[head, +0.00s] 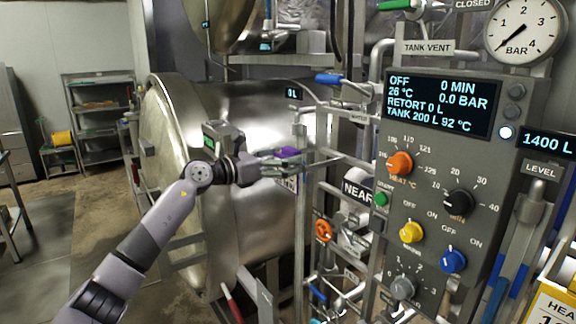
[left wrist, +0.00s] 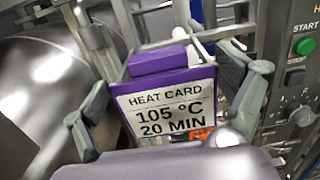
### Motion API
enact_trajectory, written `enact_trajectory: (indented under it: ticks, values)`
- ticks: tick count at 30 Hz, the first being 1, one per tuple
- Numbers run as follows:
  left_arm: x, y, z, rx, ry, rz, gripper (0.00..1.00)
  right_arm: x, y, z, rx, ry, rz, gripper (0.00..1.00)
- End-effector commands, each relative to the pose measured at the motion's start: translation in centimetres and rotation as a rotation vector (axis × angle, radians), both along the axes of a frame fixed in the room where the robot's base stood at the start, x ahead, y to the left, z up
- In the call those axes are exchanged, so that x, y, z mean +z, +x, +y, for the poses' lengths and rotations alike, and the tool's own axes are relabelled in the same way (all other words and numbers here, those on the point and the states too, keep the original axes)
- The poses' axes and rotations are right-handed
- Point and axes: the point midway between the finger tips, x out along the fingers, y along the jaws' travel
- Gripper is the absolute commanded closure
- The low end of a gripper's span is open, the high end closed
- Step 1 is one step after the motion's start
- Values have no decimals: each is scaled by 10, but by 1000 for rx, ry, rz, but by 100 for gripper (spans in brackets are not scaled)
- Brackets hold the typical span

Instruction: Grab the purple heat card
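The purple heat card (left wrist: 165,100) faces the left wrist view, with a white label reading "HEAT CARD 105 °C 20 MIN" and a purple block along its top. In the head view only a small purple part of it (head: 288,152) shows, at my gripper's fingers beside the rails left of the panel. My left gripper (head: 280,160) has its fingers spread on both sides of the card, with narrow gaps apparent at the card's left and right edges. The card stands slightly tilted in the wrist picture. My right gripper is not in view.
The control panel (head: 435,190) with knobs and a display stands close on the right. The big steel retort (head: 245,130) lies behind my left arm. Metal rails (head: 301,210) and pipes crowd the space around the card. A yellow-edged card (head: 550,305) shows at bottom right.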

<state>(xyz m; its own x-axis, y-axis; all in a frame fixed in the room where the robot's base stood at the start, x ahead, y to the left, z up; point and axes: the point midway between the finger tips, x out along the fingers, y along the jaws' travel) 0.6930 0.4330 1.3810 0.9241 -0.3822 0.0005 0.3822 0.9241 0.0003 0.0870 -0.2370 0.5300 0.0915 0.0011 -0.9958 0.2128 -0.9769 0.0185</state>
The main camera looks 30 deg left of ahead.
Motion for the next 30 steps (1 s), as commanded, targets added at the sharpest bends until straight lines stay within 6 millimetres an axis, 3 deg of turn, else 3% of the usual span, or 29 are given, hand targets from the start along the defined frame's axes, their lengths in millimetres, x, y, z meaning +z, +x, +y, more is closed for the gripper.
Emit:
enact_trajectory:
  ticks: [7,19,30]
  values:
    - [-1,0,0,0,1,2,35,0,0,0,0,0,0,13]
    - [7,0,0,-1,1,0,35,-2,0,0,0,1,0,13]
    - [56,0,0,1,2,-5,35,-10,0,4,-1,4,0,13]
